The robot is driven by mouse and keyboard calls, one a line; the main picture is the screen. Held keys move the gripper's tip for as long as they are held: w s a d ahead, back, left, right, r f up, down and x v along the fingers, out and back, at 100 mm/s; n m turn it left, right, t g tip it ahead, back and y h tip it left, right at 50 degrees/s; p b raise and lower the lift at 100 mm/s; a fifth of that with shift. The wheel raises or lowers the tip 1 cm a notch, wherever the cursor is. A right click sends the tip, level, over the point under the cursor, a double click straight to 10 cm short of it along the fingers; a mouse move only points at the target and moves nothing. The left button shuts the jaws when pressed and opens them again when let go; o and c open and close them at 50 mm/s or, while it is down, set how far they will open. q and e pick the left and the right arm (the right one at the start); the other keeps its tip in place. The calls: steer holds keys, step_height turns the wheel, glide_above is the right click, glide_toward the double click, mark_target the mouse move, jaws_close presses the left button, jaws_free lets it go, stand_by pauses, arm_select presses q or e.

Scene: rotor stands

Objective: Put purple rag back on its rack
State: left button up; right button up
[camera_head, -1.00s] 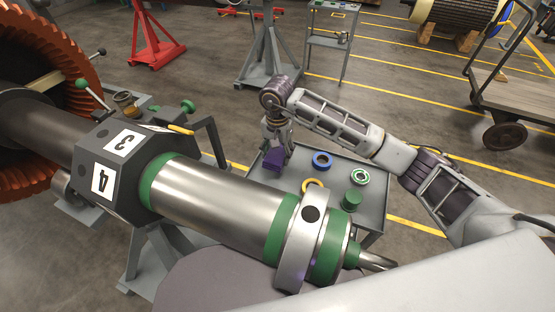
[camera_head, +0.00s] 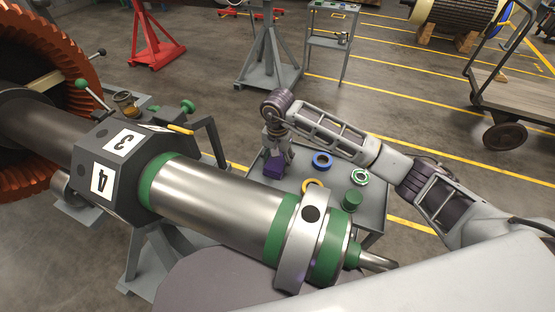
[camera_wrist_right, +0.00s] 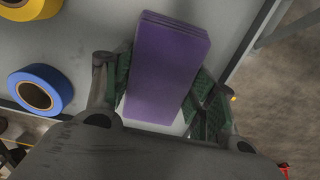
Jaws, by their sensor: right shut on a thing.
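The purple rag (camera_head: 275,167) is a folded block near the far left corner of a grey cart top (camera_head: 323,206). My right gripper (camera_head: 275,153) reaches down onto it from above. In the right wrist view the purple rag (camera_wrist_right: 165,70) lies between the two green-padded fingers of my right gripper (camera_wrist_right: 165,100), which are shut on it. Whether the rag touches the cart top is hard to tell. I cannot make out a separate rack for the rag. My left gripper is not in view.
On the cart lie a blue tape roll (camera_head: 322,160), a yellow roll (camera_head: 313,186), a green-white ring (camera_head: 360,177) and a green cylinder (camera_head: 351,200). A big steel shaft (camera_head: 215,200) with green bands lies in front.

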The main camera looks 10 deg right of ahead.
mark_target(277, 160)
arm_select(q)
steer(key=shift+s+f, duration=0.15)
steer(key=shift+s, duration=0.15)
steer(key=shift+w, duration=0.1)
arm_select(e)
steer(key=shift+f, duration=0.1)
steer(key=o, duration=1)
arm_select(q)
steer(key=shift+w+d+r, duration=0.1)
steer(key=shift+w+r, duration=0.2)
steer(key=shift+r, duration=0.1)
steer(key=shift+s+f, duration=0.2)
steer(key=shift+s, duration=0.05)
arm_select(e)
step_height(277, 160, up, 6)
steer(key=shift+r, duration=0.65)
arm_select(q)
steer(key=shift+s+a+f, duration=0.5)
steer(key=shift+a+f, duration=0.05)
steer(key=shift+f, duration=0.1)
arm_select(e)
steer(key=shift+r, duration=0.25)
